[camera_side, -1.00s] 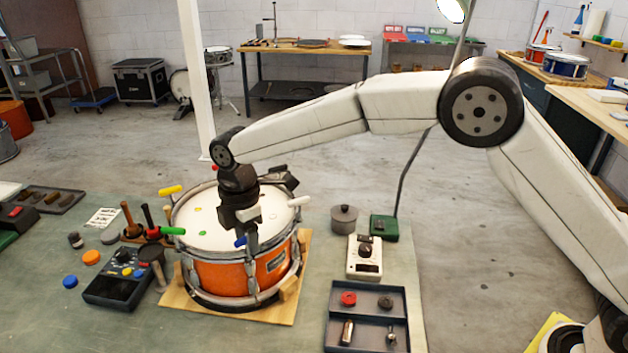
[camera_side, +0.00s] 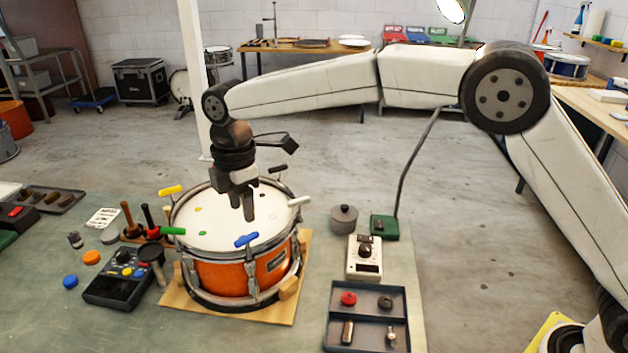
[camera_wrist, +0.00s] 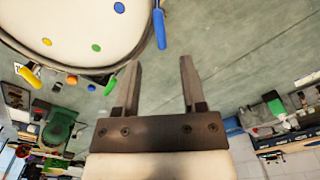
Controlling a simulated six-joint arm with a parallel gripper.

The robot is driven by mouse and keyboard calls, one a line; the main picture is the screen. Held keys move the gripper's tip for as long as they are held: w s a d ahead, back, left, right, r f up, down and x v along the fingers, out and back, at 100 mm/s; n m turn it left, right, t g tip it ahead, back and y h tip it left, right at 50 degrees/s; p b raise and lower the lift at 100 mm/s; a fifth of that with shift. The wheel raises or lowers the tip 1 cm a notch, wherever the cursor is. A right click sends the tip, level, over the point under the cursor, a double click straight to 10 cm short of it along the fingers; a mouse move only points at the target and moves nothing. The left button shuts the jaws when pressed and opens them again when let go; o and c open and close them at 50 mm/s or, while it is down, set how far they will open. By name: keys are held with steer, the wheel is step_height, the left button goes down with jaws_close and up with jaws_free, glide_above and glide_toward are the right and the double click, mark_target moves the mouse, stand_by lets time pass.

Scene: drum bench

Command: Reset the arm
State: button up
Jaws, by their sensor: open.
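My gripper (camera_side: 246,212) hangs fingers-down above the orange drum (camera_side: 235,272). Its jaws are open with nothing between them. In the wrist view my gripper (camera_wrist: 158,75) shows two spread fingers with a clear gap. The drum's white head (camera_wrist: 75,25) fills the upper left there. Coloured T-handled keys sit around the rim: a blue key (camera_side: 247,239), a green key (camera_side: 172,231), a yellow key (camera_side: 170,190), a white key (camera_side: 300,201) and a black one (camera_side: 278,168). The blue key (camera_wrist: 159,28) stands beyond the fingers in the wrist view.
The drum sits on a wooden board (camera_side: 180,303). A dark parts tray (camera_side: 366,332), a white dial box (camera_side: 364,258), a green box (camera_side: 384,228) and a round grey pot (camera_side: 344,218) stand to its right. A dark control box (camera_side: 120,285) and mallets are left.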

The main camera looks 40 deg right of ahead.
steer(key=shift+d+f+m, duration=0.1)
steer(key=shift+d+m, duration=0.2)
steer(key=shift+d, duration=0.2)
steer(key=s+d+f+m+t, duration=0.1)
steer(key=s+d+f+m, duration=0.4)
steer(key=s+d+m, duration=0.4)
steer(key=s+d+f+m+t, duration=0.1)
steer(key=s+d+f+m, duration=0.4)
steer(key=s+d+m, duration=0.4)
steer(key=s+d, duration=0.4)
steer(key=d, duration=0.2)
steer(key=shift+s+t, duration=0.2)
steer(key=shift+t, duration=0.1)
